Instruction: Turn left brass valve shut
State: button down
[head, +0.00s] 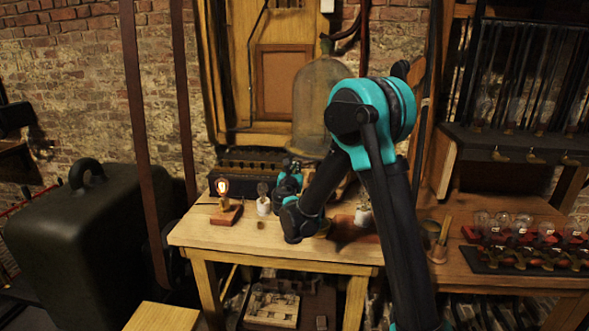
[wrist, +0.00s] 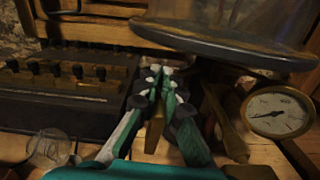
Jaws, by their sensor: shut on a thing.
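My gripper (wrist: 162,78) reaches in under the dark round plate (wrist: 235,42) of the glass bell jar, its fingertips close together. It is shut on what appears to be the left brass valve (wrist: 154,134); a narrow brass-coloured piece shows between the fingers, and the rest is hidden. A second brass-coloured lever-like piece (wrist: 226,126) stands just right of the fingers, apart from them. In the head view my gripper (head: 290,168) is small and partly hidden by my arm, in front of the bell jar (head: 318,100). The valves cannot be made out there.
A round white gauge (wrist: 276,114) stands right of my gripper. A dark box with a row of knobs (wrist: 65,85) is at left. A bulb rack (head: 520,258) is at right.

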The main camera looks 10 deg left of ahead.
jog(key=m, duration=0.5)
jog(key=d+f+m, duration=0.1)
jog(key=m, duration=0.5)
jog(key=d+f+m, duration=0.1)
jog(key=m, duration=0.4)
jog(key=shift+s+d+f+m, duration=0.1)
jog(key=shift+f+m, duration=0.1)
jog(key=shift+m, duration=0.2)
dwell(0.3)
jog(key=c, duration=1.6)
grip_release()
jog(key=s, duration=1.2)
jog(key=shift+a, duration=0.2)
